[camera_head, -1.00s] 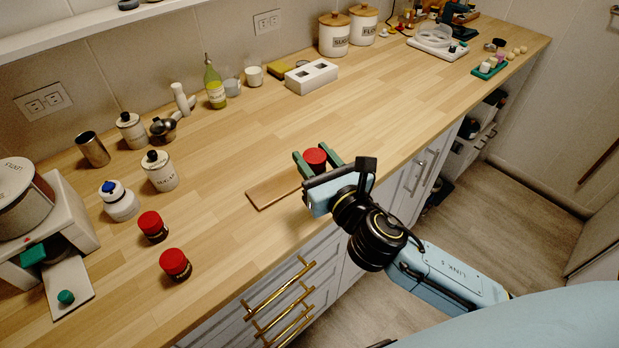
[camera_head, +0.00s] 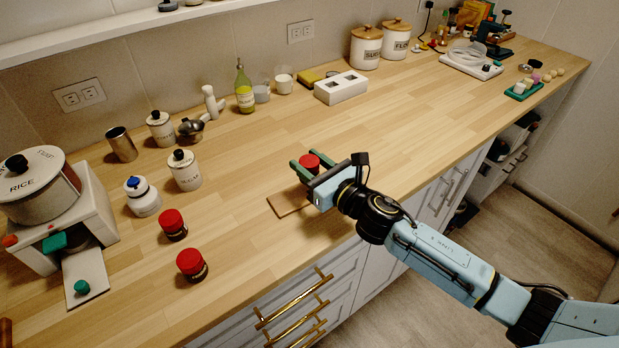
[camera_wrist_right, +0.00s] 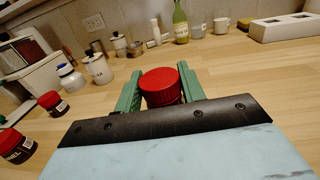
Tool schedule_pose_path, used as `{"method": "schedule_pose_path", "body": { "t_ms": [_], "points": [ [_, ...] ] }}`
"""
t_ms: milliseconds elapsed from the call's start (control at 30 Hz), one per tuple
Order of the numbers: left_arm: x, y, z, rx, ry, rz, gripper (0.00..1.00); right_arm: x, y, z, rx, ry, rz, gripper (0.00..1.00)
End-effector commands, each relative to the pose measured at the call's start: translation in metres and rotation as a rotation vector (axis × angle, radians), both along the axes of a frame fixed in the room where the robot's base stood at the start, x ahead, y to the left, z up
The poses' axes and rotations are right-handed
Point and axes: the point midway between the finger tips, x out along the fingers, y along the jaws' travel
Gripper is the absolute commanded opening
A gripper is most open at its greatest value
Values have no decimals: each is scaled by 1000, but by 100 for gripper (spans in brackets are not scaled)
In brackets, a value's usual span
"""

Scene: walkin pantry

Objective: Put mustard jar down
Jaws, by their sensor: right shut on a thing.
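The mustard jar, with a red lid (camera_head: 309,162), is between the green fingers of my right gripper (camera_head: 311,166), over the counter close to the back right end of a small wooden board (camera_head: 284,203). The right gripper is shut on it. In the right wrist view the red lid (camera_wrist_right: 161,84) sits upright between both fingers (camera_wrist_right: 160,92). The jar's base is hidden, so I cannot tell whether it touches the board or the counter. My left gripper is not in view.
Two other red-lidded jars (camera_head: 173,224) (camera_head: 191,264) stand to the left, near a sugar canister (camera_head: 185,170) and a blue-capped white jar (camera_head: 142,196). A rice dispenser (camera_head: 92,198) stands far left. The counter (camera_head: 390,125) behind and right is clear.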

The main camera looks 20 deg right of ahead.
Motion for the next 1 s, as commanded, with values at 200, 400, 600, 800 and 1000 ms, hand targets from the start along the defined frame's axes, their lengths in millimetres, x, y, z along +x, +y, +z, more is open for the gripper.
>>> {"method": "schedule_pose_path", "body": {
  "t_ms": [200, 400, 600, 800, 1000],
  "points": [
    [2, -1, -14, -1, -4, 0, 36, 0, 0, -33, 1, 3, -1, 18],
    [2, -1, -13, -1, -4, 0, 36, 0, 0, -32, 0, -1, 0, 18],
    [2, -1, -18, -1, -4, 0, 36, 0, 0, -37, -1, 0, 0, 18],
    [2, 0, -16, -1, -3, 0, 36, 0, 0, -35, 0, 0, 0, 61],
    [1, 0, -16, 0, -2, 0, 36, 0, 0, -35, 0, 0, 0, 61]
  ]
}}
